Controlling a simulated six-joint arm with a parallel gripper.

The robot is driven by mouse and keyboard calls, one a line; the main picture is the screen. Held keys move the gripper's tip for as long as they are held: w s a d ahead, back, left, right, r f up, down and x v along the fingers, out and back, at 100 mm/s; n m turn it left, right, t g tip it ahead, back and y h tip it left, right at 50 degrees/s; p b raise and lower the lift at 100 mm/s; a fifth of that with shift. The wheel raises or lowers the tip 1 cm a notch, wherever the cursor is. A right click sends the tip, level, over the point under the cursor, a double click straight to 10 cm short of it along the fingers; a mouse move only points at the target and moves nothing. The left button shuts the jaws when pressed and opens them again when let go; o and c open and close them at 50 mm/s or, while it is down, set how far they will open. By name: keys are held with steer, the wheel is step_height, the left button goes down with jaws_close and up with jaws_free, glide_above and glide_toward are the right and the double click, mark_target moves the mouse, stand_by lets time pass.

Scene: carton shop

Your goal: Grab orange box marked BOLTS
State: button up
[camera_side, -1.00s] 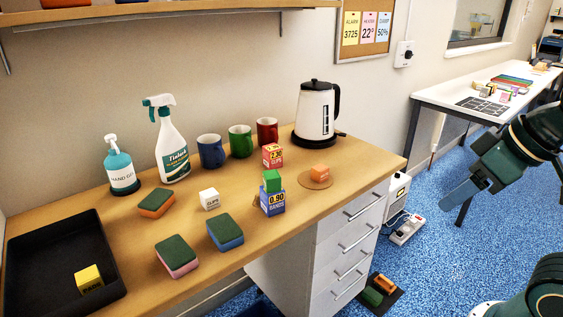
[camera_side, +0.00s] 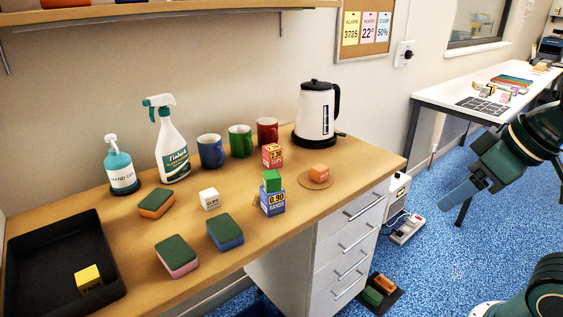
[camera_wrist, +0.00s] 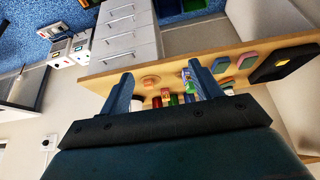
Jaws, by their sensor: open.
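The orange box (camera_side: 320,171) sits on a round cork-coloured coaster (camera_side: 309,184) near the right end of the wooden counter. Its lettering is too small to read. In the wrist view the orange box (camera_wrist: 150,80) is small and far off, between the fingers as seen from here. My gripper (camera_wrist: 158,84) is open and empty, with its two blue fingers apart. In the side view my gripper (camera_side: 446,203) hangs in the air to the right of the counter, well apart from the box.
Left of the orange box a green box (camera_side: 271,181) stands on a blue box marked 0.90 (camera_side: 272,202), with a red box (camera_side: 272,156) behind. A kettle (camera_side: 314,112) and several mugs stand further back. Sponges, a white box (camera_side: 209,199) and a black tray (camera_side: 30,222) lie left.

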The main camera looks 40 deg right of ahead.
steer(key=shift+w, duration=0.1)
steer(key=t, duration=0.1)
glide_above(321, 168)
steer(key=s, duration=0.7)
step_height(321, 168, down, 9)
steer(key=shift+x, duration=4.25)
steer(key=shift+w+a+r, duration=0.1)
steer(key=shift+w+a, duration=0.05)
steer(key=shift+d+x, duration=0.15)
steer(key=shift+x, duration=1.15)
steer(key=shift+d+x, duration=0.15)
steer(key=shift+x, duration=1.1)
